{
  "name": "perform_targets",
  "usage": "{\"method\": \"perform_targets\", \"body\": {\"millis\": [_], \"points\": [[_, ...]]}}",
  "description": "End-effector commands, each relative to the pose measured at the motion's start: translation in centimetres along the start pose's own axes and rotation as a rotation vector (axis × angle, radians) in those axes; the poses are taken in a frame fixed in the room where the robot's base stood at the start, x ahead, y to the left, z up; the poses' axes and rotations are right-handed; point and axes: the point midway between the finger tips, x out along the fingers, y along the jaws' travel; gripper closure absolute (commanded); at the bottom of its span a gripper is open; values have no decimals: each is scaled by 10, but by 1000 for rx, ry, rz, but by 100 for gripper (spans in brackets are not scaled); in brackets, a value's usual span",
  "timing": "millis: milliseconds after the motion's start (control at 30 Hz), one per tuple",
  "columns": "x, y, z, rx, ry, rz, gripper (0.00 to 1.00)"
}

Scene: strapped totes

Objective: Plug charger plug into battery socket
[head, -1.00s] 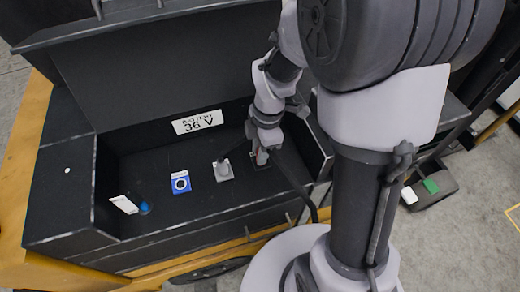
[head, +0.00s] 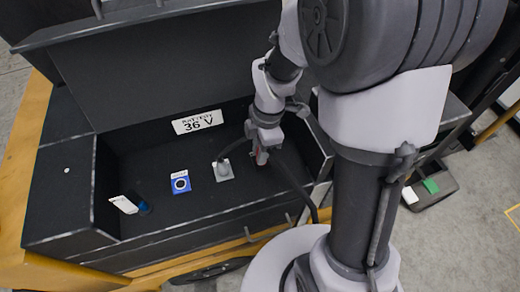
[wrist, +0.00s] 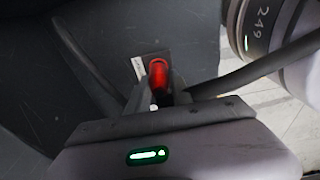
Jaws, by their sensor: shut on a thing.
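My gripper (head: 262,155) is low over the right part of the dark battery tray. In the wrist view the red body stands between the dark fingers, in front of a dark plate with a white label (wrist: 138,68). A dark cable (head: 292,182) runs from near the gripper to the lower right. A blue plate with a round dark ring (head: 180,183) lies left of the gripper. I cannot tell which fitting is the battery socket.
A grey plate with a grey fitting (head: 223,170) and a dark lead sits between the blue plate and my gripper. A white tag (head: 123,204) and a dark blue knob (head: 143,207) are at the left. A "36 V" sign (head: 198,122) is behind. Tray walls bound the area.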

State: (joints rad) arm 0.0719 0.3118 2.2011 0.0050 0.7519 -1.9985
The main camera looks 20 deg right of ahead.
Motion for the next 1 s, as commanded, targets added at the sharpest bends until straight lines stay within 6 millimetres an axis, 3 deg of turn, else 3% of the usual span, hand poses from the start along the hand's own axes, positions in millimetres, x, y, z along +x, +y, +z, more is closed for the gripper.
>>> {"method": "perform_targets", "body": {"millis": [833, 867, 967, 1000], "points": [[14, 0, 2, 0, 0, 0, 100], [13, 0, 2, 0, 0, 0, 68], [12, 0, 1, 0, 0, 0, 48], [12, 0, 2, 0, 0, 0, 48]]}}
